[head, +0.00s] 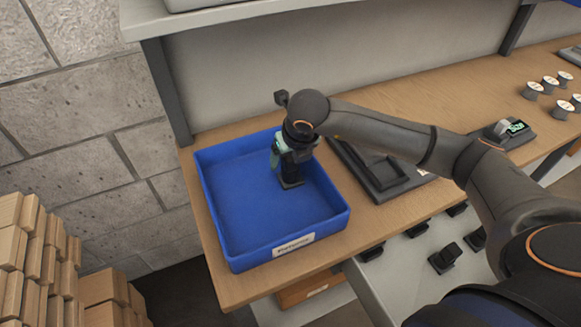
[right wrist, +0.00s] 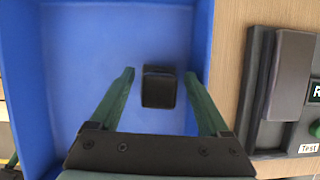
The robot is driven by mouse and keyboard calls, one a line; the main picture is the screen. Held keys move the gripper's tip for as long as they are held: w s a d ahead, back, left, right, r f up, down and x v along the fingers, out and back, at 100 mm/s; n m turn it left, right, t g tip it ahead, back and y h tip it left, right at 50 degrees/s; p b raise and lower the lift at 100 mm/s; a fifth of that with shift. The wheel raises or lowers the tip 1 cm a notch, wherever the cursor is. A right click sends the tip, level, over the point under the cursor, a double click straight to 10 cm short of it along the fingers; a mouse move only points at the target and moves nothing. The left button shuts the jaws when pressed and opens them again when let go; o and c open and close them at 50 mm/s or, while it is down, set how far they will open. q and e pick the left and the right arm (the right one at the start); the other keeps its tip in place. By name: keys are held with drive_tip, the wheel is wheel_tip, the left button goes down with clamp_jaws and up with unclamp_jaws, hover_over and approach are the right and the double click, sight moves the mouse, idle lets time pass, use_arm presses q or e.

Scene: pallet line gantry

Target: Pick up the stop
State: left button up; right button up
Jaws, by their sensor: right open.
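A small black block, which I take to be the stop (right wrist: 159,88), lies on the floor of the blue tray (right wrist: 60,110). In the head view the stop (head: 291,184) shows just under my right gripper (head: 286,168), inside the right part of the labelled blue tray (head: 334,219). In the right wrist view the green fingers of my right gripper (right wrist: 160,75) are open, one on each side of the stop, with a gap to both. My left gripper is not in view.
A dark fixture (head: 349,157) lies on the wooden bench right of the tray. A device with a green display (head: 517,127) and several spools (head: 533,91) stand farther right. Several black blocks (head: 445,257) lie below the bench edge. Stacked cartons (head: 103,288) stand lower left.

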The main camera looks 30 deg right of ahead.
drive_tip(key=shift+x, duration=0.85)
drive_tip(key=shift+c, duration=0.2)
drive_tip(key=shift+r, duration=0.1)
clamp_jaws()
